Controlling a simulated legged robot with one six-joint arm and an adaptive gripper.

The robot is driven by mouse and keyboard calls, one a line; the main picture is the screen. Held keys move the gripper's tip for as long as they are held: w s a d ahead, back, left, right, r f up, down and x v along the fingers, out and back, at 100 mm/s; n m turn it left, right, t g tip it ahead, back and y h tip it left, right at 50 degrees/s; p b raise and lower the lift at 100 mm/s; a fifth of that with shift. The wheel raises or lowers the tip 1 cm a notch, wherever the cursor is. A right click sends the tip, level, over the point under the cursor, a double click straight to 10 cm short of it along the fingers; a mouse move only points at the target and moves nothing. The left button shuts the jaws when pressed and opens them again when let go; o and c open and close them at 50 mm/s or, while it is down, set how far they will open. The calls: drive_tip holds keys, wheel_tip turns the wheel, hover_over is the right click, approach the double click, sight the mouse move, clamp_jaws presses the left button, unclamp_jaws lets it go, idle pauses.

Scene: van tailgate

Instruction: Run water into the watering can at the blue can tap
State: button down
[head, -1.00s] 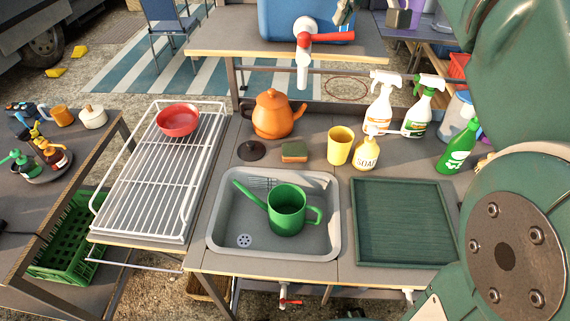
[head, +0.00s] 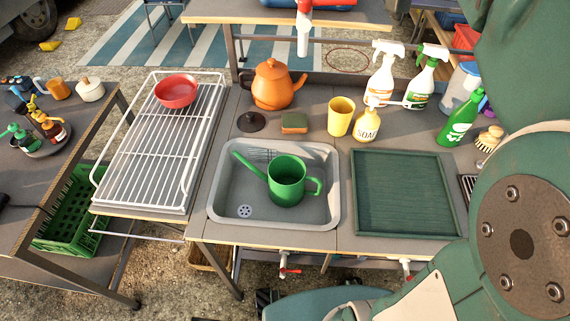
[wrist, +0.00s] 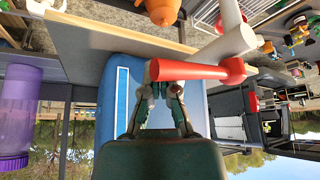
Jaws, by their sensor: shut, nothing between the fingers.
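The green watering can (head: 287,182) stands upright in the grey sink (head: 216,212), its spout toward the upper left. Above and behind the sink hangs the white spout of the tap (head: 303,42); the upper tap is cut off by the head frame. In the wrist view the tap (wrist: 232,42) is white with a long red lever (wrist: 190,70), in front of the blue can (wrist: 113,95). My gripper (wrist: 163,92) is shut and empty, its fingertips close to the lever; I cannot tell whether they touch. My gripper is outside the head view. No water shows.
An orange kettle (head: 272,85), sponge (head: 294,123), yellow cup (head: 340,116), soap bottle (head: 367,126) and spray bottles stand behind the sink. A green tray (head: 405,232) lies right of it; a white rack (head: 184,206) with a red bowl (head: 177,91) is left.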

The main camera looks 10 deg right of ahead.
drive_tip(key=shift+s+a, duration=1.15)
drive_tip(key=shift+s, duration=2.05)
drive_tip(key=r, duration=0.4)
drive_tip(key=shift+w+r, duration=0.25)
drive_tip(key=shift+r, duration=0.1)
drive_tip(key=s+a, duration=0.2)
drive_tip(key=a, duration=0.1)
drive_tip(key=s+a, duration=0.1)
drive_tip(key=a, duration=0.1)
drive_tip(key=shift+f, duration=0.1)
drive_tip(key=shift+w+f, duration=0.1)
drive_tip(key=shift+f, duration=2.15)
idle(1.0)
